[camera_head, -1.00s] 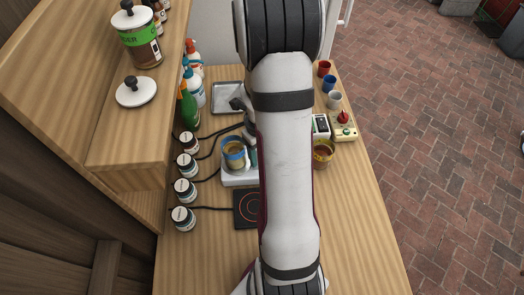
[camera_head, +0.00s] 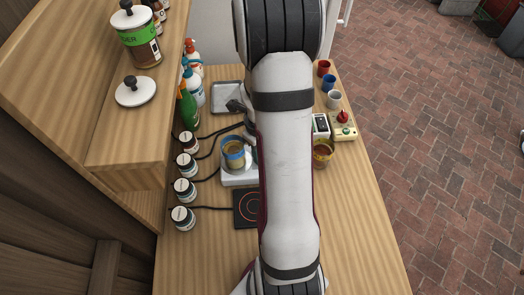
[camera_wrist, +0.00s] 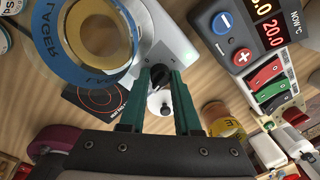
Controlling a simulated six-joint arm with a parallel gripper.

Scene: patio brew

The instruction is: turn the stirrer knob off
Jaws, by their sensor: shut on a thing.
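The stirrer (camera_head: 238,181) is a pale, flat unit on the table, and its body also shows in the wrist view (camera_wrist: 176,46). A vessel with a blue band (camera_head: 233,160) stands on it; its blue, lettered rim fills the upper left of the wrist view (camera_wrist: 62,68). The dark stirrer knob (camera_wrist: 159,72) is at the unit's edge. My gripper (camera_wrist: 159,77) has its green fingers on either side of the knob and is shut on it. The knob's pointer cannot be read. In the head view my arm hides the knob and most of my gripper.
A dark hot plate (camera_head: 248,207) lies close in front of the stirrer. A controller with a lit display (camera_wrist: 255,35) and an amber-filled vessel (camera_head: 322,152) stand to the right. Several jars (camera_head: 184,189) and bottles line the left. The front right of the table is clear.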

